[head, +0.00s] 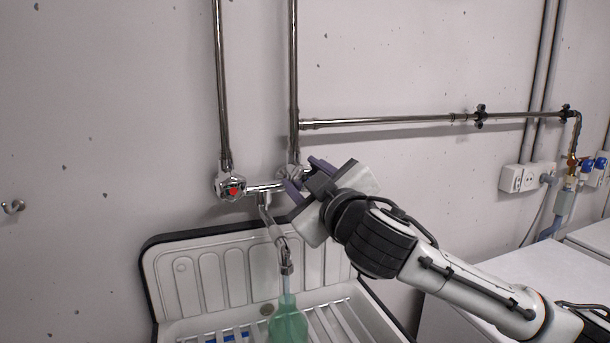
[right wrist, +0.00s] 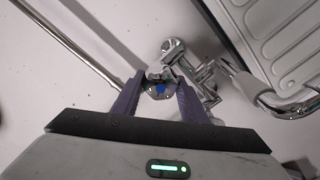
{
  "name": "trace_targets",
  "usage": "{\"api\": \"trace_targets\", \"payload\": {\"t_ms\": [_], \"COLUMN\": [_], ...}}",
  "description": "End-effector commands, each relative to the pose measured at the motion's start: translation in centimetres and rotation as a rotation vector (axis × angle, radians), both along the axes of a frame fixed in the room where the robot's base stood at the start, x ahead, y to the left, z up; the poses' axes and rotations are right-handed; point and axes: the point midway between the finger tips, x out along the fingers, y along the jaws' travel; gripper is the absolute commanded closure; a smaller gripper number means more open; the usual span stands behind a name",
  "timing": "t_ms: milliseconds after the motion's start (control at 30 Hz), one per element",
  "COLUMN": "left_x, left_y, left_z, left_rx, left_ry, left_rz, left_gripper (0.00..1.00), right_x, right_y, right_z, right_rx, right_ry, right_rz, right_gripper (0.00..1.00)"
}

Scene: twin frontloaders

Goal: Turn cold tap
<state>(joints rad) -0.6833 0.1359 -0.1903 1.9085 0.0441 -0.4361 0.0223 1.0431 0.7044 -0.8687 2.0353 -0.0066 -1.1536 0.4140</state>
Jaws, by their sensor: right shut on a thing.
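The cold tap, a chrome knob with a blue centre (right wrist: 160,89), sits between the two purple fingers of my right gripper (right wrist: 158,98). In the head view my right gripper (head: 307,178) reaches it from the right, at the right end of the chrome mixer bar (head: 264,188), and partly hides the cold tap (head: 286,173). The fingers are shut on the cold tap, one on each side. The hot tap with a red centre (head: 233,190) is at the left end of the bar, untouched. My left gripper is not in view.
The spout (head: 286,256) hangs over a white sink (head: 205,280) with a rack. A green translucent bottle (head: 288,326) stands under it. Metal pipes (head: 292,70) run up and along the wall. White machine tops (head: 500,275) are at the right.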

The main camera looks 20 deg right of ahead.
Motion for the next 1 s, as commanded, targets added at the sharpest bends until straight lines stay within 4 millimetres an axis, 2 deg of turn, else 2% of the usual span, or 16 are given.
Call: {"api": "trace_targets", "payload": {"t_ms": [33, 67, 167, 433, 567, 1000], "left_x": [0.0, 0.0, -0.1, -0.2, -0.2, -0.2], "left_y": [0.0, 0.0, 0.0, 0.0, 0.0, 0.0], "left_z": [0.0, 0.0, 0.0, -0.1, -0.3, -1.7], "left_rx": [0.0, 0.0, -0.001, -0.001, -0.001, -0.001], "left_ry": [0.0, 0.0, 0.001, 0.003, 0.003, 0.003], "left_rz": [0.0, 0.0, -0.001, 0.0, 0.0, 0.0], "left_gripper": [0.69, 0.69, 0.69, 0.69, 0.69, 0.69], "right_x": [0.0, 0.0, 0.0, 0.0, -0.8, -8.7], "right_y": [0.0, 0.0, 0.0, 0.0, 0.0, -0.3], "right_z": [0.0, 0.0, 0.0, 0.0, -0.1, -0.1], "right_rx": [0.0, 0.0, 0.001, 0.001, 0.002, 0.001], "right_ry": [-0.001, -0.001, -0.001, -0.001, -0.001, -0.002], "right_rz": [0.0, -0.001, -0.001, -0.001, -0.001, 0.001], "right_gripper": [0.83, 0.57, 0.42, 0.42, 0.42, 0.42]}}
